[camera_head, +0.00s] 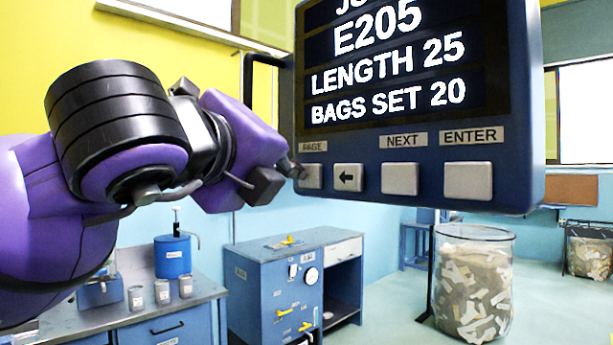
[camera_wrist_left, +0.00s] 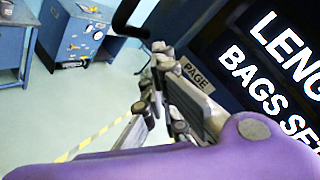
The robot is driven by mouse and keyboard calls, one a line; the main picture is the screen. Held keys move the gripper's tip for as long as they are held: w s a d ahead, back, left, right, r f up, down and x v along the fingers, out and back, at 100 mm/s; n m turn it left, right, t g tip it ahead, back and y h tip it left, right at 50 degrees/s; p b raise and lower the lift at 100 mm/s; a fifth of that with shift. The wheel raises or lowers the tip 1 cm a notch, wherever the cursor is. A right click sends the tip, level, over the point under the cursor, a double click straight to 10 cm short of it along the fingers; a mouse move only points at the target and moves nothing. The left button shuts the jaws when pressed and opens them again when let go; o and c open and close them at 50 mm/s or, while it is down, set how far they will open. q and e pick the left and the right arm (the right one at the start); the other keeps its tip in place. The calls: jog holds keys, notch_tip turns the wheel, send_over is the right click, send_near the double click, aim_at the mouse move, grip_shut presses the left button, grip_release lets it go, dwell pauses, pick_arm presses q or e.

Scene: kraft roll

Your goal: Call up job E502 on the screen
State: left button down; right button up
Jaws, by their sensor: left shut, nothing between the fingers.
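The screen (camera_head: 395,60) is a dark blue panel reading "E205", "LENGTH 25" and "BAGS SET 20"; its top line is cut off. In the left wrist view the gripper (camera_wrist_left: 158,55) is beside the PAGE label (camera_wrist_left: 198,76). My right gripper is out of view.
A blue cabinet (camera_head: 255,295) with yellow handles stands below, behind the panel. A bench (camera_head: 75,322) with several grey cans and a blue container (camera_head: 172,258) is at lower left. A clear bin of paper scraps (camera_head: 470,290) stands at right. Open floor lies between.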

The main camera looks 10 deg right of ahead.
pick_arm(q)
jog(key=shift+s+a, duration=0.4)
jog(key=shift+a, duration=0.2)
jog(key=s+a, duration=0.1)
jog(key=a, duration=0.1)
jog(key=s+a, duration=0.2)
dwell(0.3)
dwell(0.6)
